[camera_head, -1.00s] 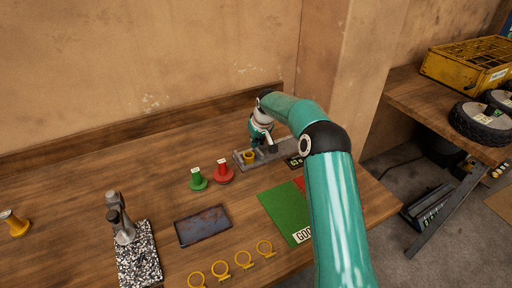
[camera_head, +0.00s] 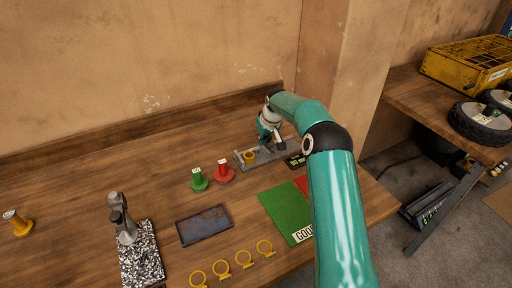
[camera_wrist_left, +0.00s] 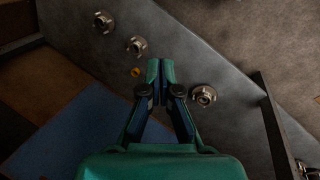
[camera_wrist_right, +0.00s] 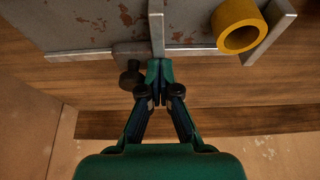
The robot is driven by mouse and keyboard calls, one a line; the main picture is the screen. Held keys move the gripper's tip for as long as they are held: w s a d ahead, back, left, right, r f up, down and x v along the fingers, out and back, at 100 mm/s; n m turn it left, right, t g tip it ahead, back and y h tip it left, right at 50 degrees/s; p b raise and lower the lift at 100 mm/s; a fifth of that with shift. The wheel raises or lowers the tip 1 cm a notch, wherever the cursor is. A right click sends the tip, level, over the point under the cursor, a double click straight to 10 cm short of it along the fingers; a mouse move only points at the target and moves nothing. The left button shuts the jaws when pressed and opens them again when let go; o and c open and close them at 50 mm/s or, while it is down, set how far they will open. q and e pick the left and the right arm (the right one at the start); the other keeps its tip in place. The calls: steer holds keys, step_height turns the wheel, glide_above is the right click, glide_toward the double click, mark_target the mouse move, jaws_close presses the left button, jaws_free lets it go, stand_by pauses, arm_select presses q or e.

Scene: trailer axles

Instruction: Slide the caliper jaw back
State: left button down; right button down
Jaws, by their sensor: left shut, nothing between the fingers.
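The grey caliper (camera_head: 273,154) lies on the bench near the back wall. In the right wrist view its sliding jaw (camera_wrist_right: 157,22) stands apart from a yellow ring (camera_wrist_right: 241,26), which is beside the fixed jaw (camera_wrist_right: 281,28). A dark knob (camera_wrist_right: 131,77) sticks out from the slider. My right gripper (camera_wrist_right: 159,70) looks shut, with its fingertips at the sliding jaw's near end, right beside the knob. In the head view my right gripper (camera_head: 277,143) is partly hidden by its wrist. My left gripper (camera_wrist_left: 160,68) is shut and empty, away from the caliper.
Green (camera_head: 198,180) and red (camera_head: 224,172) pegs stand left of the caliper. A dark tray (camera_head: 203,224), a green mat (camera_head: 286,212) and several yellow rings (camera_head: 243,259) lie nearer. A dial stand (camera_head: 124,219) is at left. Metal hubs (camera_wrist_left: 203,96) show in the left wrist view.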

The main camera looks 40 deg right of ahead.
steer(key=shift+s+d, duration=0.15)
steer(key=shift+d, duration=0.3)
steer(key=shift+a, duration=0.15)
stand_by(0.7)
steer(key=shift+w+a, duration=0.2)
steer(key=shift+a, duration=0.2)
steer(key=shift+r+p, duration=2.55)
steer(key=shift+r, duration=1)
steer(key=shift+f, duration=0.1)
